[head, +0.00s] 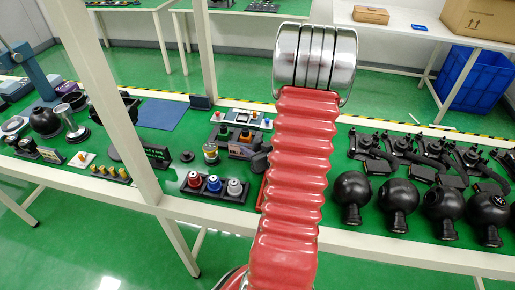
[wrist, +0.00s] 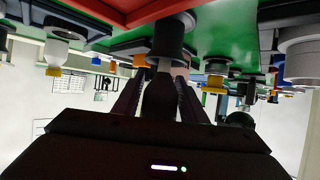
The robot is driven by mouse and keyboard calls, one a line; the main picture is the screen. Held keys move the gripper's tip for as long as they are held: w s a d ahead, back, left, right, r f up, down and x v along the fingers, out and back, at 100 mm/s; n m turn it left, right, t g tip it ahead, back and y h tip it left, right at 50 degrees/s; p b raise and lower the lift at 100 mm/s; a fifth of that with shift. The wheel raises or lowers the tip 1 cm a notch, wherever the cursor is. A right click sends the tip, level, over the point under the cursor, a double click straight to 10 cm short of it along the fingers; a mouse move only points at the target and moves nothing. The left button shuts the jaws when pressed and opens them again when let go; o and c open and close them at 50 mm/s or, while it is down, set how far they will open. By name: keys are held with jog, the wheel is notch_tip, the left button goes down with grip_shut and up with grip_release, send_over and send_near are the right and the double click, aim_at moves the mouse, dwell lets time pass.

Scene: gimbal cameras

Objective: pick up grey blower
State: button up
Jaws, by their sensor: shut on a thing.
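My gripper (wrist: 158,88) shows in the wrist view, with its two dark fingers closed on either side of a dark, rounded, bulb-like body, which I take to be the grey blower (wrist: 160,102). The blower looks nearly black in this light. Its far end meets a dark grey round piece (wrist: 172,42) under the green surface; whether they are one thing or only touching, I cannot tell. The wrist view is upside down. In the head view my red-sleeved arm covers the middle of the bench and hides the gripper and the blower.
The green bench is crowded. A black rack with red, blue and white-topped bottles (head: 214,187) stands left of my arm. Several black ball-shaped cameras (head: 398,200) stand to the right. A white frame post (head: 120,110) crosses the left side. A red-orange edge (wrist: 110,10) is close above in the wrist view.

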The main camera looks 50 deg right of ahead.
notch_tip(320, 180, up, 10)
dwell(0.9)
dwell(0.4)
jog(key=o, duration=0.5)
jog(key=c, duration=0.5)
